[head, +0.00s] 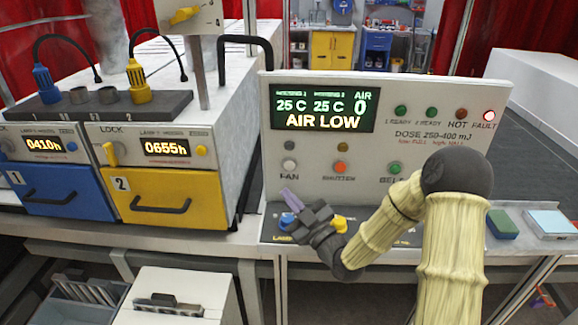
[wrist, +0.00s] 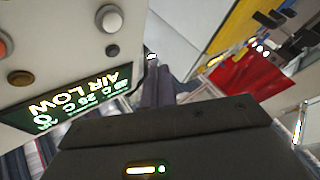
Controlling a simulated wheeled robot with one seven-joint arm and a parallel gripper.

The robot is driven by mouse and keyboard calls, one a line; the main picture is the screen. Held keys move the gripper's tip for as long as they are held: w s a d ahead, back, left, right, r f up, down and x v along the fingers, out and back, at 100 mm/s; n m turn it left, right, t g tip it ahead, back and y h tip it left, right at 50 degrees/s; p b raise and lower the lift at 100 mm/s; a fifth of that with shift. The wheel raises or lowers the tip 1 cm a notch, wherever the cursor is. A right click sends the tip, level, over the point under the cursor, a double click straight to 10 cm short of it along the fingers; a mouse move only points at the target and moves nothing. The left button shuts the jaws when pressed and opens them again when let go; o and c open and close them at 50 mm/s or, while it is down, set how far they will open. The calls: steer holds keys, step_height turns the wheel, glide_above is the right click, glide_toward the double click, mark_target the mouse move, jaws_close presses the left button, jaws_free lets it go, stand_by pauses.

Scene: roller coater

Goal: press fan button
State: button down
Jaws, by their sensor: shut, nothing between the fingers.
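The control panel (head: 440,110) has a white round button (head: 289,165) above the label FAN, which also shows in the wrist view (wrist: 109,18). A dark round lamp or button (head: 289,146) sits just above it. The display (head: 325,107) reads AIR LOW, with AIR at 0. My gripper (head: 287,195) is shut and empty, its fingertips a little below the FAN label in the head view. In the wrist view, my shut gripper (wrist: 158,88) points past the panel's edge, to the right of the white button. The fingertips look apart from the button.
An orange SHUTTER button (head: 340,167) and a green button (head: 395,167) sit right of FAN. A red FAULT lamp (head: 489,115) is lit. Blue and yellow knobs (head: 340,224) stand on the ledge below. A yellow drawer unit (head: 165,196) is left.

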steer(key=shift+w, duration=0.1)
steer(key=p, duration=0.2)
glide_toward(284, 165)
steer(key=w+a+r, duration=0.2)
steer(key=a, duration=0.2)
steer(key=shift+w, duration=0.4)
steer(key=shift+w+f, duration=0.1)
steer(key=shift+w, duration=0.05)
stand_by(1.7)
steer(key=shift+w+b, duration=0.3)
steer(key=shift+b, duration=0.2)
steer(key=shift+w+d, duration=0.1)
steer(key=shift+w, duration=0.3)
stand_by(0.7)
steer(key=shift+s+b, duration=0.15)
steer(key=shift+b, duration=0.25)
steer(key=shift+s+b, duration=0.35)
steer(key=shift+s, duration=0.35)
